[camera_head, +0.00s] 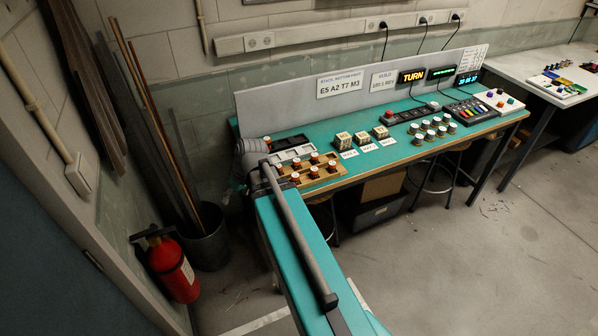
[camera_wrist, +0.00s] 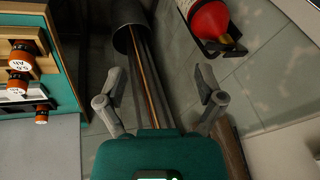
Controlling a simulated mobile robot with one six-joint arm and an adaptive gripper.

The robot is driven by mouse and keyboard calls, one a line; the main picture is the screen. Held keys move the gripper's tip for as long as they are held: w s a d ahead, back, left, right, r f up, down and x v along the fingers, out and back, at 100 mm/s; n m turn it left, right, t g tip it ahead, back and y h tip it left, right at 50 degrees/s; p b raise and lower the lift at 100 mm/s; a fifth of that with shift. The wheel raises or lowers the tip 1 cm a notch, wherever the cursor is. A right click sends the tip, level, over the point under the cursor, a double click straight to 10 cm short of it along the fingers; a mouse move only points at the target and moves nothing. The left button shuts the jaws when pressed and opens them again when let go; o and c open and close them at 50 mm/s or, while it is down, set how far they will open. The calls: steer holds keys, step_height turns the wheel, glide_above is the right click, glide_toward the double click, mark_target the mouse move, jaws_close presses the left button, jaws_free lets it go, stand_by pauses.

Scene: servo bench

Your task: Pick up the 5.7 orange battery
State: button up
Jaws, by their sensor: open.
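Several orange batteries with white tops stand in a wooden rack (camera_head: 330,179) at the left end of the bench in the head view. The labels there are too small to read. In the wrist view, a few batteries (camera_wrist: 18,84) show at the left edge; one label seems to read 5.0 AH, and I cannot make out a 5.7. My gripper (camera_wrist: 160,74) is open and empty, its two fingers spread wide over the floor beside the bench, with the batteries well to the left of it. In the head view my arm hides the gripper's fingers.
A dark bin (camera_head: 207,240) holding long rods and a red fire extinguisher (camera_head: 174,268) stand left of the bench. The bin (camera_wrist: 128,37) and extinguisher (camera_wrist: 208,20) also show in the wrist view. Cubes (camera_head: 343,140) and a grey tray (camera_head: 290,153) are near the rack.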

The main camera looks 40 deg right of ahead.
steer(key=d+f+t+b, duration=0.1)
steer(key=d+t+b, duration=0.2)
steer(key=d, duration=0.8)
steer(key=d+f+t+b, duration=0.2)
steer(key=d+b, duration=0.3)
steer(key=d, duration=0.7)
steer(key=s+d+f+t+h+b, duration=0.1)
steer(key=d+t+b, duration=0.3)
steer(key=d, duration=0.7)
steer(key=shift+d+f+n, duration=0.3)
steer(key=shift+f, duration=0.15)
steer(key=shift+b, duration=0.3)
steer(key=b, duration=0.4)
glide_toward(299, 161)
steer(key=x, duration=0.3)
steer(key=shift+w+a+f, duration=0.2)
steer(key=shift+f, duration=0.1)
steer(key=shift+w+a+f, duration=0.1)
steer(key=shift+w, duration=0.3)
